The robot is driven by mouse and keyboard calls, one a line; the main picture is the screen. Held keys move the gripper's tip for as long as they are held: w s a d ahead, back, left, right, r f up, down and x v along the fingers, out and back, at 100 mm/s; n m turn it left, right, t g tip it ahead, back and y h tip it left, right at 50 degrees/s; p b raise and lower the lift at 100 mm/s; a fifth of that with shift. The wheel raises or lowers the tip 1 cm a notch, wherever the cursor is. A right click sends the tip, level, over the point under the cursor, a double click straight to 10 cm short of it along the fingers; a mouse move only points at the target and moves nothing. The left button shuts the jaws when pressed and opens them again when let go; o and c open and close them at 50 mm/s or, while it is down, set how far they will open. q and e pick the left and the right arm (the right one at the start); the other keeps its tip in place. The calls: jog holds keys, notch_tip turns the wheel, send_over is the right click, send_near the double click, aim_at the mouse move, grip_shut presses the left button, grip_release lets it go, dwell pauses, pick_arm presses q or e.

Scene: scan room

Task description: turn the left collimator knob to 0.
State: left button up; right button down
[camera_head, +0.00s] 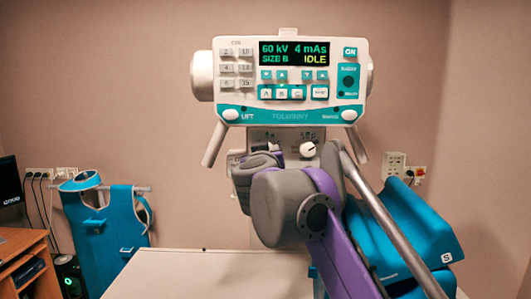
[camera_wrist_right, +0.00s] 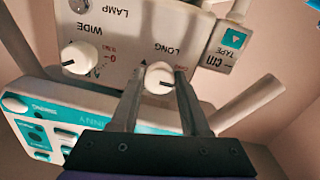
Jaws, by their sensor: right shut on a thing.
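The left collimator knob (camera_wrist_right: 158,77), white with a dark pointer line, is under the "LONG" label in the right wrist view, which shows the panel upside down. My right gripper (camera_wrist_right: 161,85) has one finger on each side of it and is shut on it. The scale around this knob is mostly hidden, so I cannot tell its reading. A second white knob (camera_wrist_right: 75,57), labelled "WIDE", is beside it; it also shows in the head view (camera_head: 308,149). In the head view my right arm hides the left knob. My left gripper is in neither view.
The control console (camera_head: 290,117) with its lit display reading "IDLE" hangs just above the knobs. A pale table (camera_head: 205,272) is below. A teal apron (camera_head: 105,225) hangs at left, and a teal wedge cushion (camera_head: 425,235) is at right.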

jog(key=shift+c, duration=1.9)
grip_release()
jog(key=shift+s, duration=0.1)
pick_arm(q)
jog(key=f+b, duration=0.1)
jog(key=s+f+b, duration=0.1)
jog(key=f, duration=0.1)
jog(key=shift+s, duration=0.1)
pick_arm(e)
jog(key=s, duration=1)
jog(key=shift+s+a, duration=0.25)
jog(key=shift+s, duration=0.05)
jog(key=shift+f, duration=0.1)
